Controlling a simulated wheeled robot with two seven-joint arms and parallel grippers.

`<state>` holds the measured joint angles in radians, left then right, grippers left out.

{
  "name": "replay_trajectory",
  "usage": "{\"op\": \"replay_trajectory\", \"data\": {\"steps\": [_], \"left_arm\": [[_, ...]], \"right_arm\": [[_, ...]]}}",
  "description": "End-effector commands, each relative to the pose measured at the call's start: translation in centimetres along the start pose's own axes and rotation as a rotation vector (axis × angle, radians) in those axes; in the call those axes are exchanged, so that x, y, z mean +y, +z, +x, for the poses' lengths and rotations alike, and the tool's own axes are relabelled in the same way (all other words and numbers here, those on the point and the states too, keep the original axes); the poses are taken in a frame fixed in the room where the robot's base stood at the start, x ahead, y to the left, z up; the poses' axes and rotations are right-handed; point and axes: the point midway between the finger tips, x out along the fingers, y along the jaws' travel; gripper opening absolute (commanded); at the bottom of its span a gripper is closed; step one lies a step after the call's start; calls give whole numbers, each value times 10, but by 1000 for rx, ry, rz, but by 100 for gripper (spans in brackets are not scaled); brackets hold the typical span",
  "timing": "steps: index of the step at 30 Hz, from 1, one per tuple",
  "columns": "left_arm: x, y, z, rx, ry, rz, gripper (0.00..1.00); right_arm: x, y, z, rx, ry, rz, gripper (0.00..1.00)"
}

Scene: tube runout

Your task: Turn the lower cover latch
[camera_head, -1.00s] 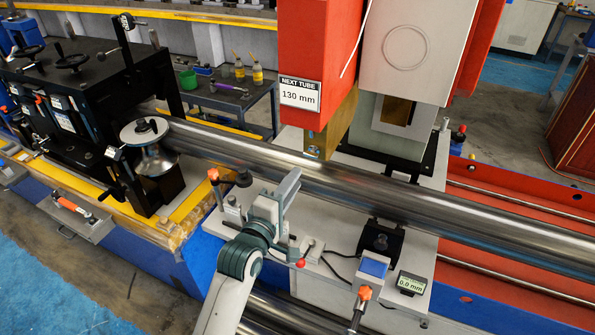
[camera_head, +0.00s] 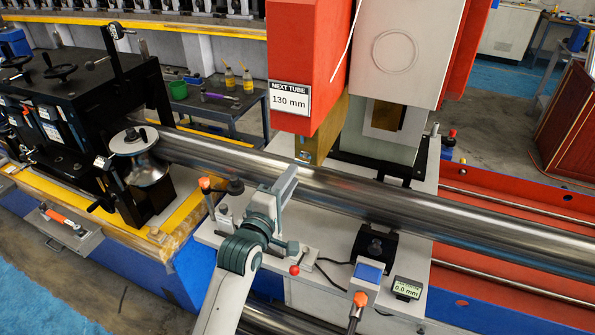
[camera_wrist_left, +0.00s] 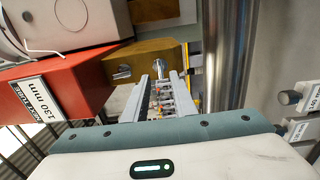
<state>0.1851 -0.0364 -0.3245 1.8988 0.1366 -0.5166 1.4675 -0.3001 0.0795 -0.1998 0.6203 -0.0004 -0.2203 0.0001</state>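The brass cover (camera_head: 330,132) sits under the red housing, just above the long steel tube (camera_head: 350,190). In the left wrist view, the brass cover (camera_wrist_left: 150,52) carries two small metal latches. The upper latch (camera_wrist_left: 122,72) is the one nearer the red housing. The lower cover latch (camera_wrist_left: 158,68) is farther from it, near the cover's end. My left gripper (camera_head: 288,182) is in front of the cover and tube. In the wrist view its two fingers (camera_wrist_left: 160,92) are apart, with the lower latch lined up between their tips. I cannot tell whether they touch it. My right gripper is not in view.
The red housing (camera_head: 305,60) bears a "NEXT TUBE 130 mm" sign (camera_head: 289,98). An orange-tipped lever (camera_head: 205,184), a small 0.0 mm display (camera_head: 406,288) and a blue-topped box (camera_head: 369,273) stand near my left arm. A black roller machine (camera_head: 80,110) is at left.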

Motion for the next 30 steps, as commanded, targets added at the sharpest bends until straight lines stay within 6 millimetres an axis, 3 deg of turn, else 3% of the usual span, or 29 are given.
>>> {"op": "replay_trajectory", "data": {"steps": [16, 30], "left_arm": [[-3, 0, 53, 0, 1, 1, 25], [1, 0, 54, 0, 0, 0, 25]], "right_arm": [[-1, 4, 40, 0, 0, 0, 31], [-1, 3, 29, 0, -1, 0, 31]]}}
